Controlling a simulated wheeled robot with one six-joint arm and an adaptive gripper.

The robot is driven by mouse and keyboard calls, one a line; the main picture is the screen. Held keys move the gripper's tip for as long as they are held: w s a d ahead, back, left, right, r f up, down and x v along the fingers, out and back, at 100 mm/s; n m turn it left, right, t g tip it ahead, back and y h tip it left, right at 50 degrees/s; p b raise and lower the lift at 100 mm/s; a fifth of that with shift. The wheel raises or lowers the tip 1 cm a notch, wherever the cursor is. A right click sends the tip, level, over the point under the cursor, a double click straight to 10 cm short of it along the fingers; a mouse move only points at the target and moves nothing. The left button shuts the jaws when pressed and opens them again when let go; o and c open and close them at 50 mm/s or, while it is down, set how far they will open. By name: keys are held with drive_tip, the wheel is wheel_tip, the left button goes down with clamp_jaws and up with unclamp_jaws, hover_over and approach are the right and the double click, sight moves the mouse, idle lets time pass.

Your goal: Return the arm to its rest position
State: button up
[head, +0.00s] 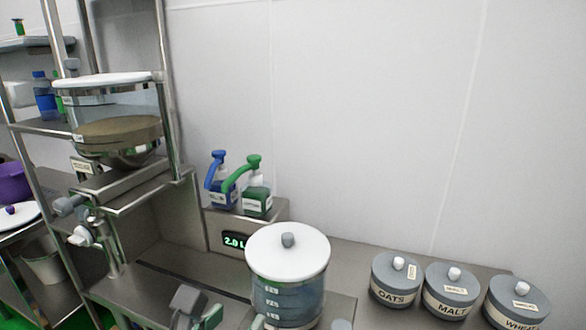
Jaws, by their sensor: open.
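My gripper cannot be made out in the head view. Some grey parts show at the bottom edge, left of the white-lidded container, but they are cut off and I cannot tell what they are. The clear container (285,300) has a white lid with a grey knob and stands on the steel counter (150,282) at the lower middle.
Lidded canisters marked OATS (394,296), MALT (449,306) and WHEAT (515,316) stand at right. A blue spray bottle (222,196) and a green one (257,200) stand on a scale-like box (214,223). A steel rack (158,185) holds a large clear vessel (112,98) at left.

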drive_tip(key=w+d+f+m+t+y, duration=0.1)
drive_tip(key=w+d+f+m, duration=0.1)
drive_tip(key=d+f, duration=0.35)
drive_tip(key=w+d+f+m+t+y, duration=0.1)
drive_tip(key=w+d+f+m, duration=0.15)
drive_tip(key=f, duration=0.65)
drive_tip(key=s+d+f+m+y, duration=0.2)
drive_tip(key=s+d+f+m, duration=0.5)
drive_tip(key=f, duration=0.5)
drive_tip(key=s+d+f+m+g+y, duration=0.1)
drive_tip(key=s+d+f+m, duration=0.1)
drive_tip(key=s+d+m, duration=0.3)
drive_tip(key=s+d+f+m+y, duration=0.1)
drive_tip(key=s+d+f+m, duration=0.15)
drive_tip(key=s, duration=0.55)
drive_tip(key=s+d+r+m+h, duration=0.1)
drive_tip(key=s+d+m, duration=0.1)
drive_tip(key=s+m, duration=0.5)
drive_tip(key=s+d+r+m+h, duration=0.1)
drive_tip(key=s+d+r+m, duration=0.1)
drive_tip(key=s+m, duration=0.4)
drive_tip(key=shift+s+m+t, duration=0.3)
drive_tip(key=shift+s+m, duration=0.05)
drive_tip(key=shift+m, duration=0.15)
drive_tip(key=shift+d+r, duration=0.1)
